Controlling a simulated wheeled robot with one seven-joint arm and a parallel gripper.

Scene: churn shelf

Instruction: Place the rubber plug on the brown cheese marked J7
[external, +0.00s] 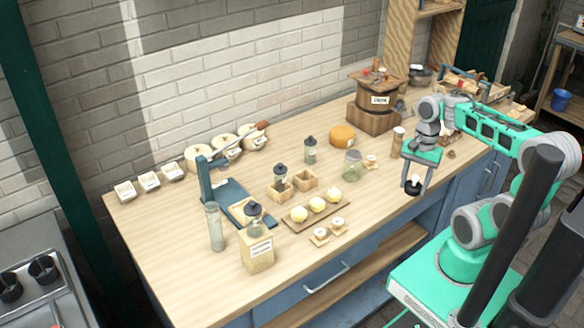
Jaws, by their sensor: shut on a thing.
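My gripper (414,186) hangs over the front right part of the table, fingers pointing down. It is shut on a small dark piece, which looks like the rubber plug (413,188); a pale patch shows on it. An orange-brown cheese wheel (342,134) lies flat towards the back, to the left of and beyond my gripper. I cannot read a J7 mark on it. Several pale round cheeses (201,157) stand along the back left, their marks also too small to read.
A glass jar (352,164) and a cork-topped shaker (397,141) stand left of my gripper. A wooden churn (377,99) is at the back. A tray with pale balls (315,209), dark-topped bottles and a blue press (222,190) fill the left. The table's front edge is close to my gripper.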

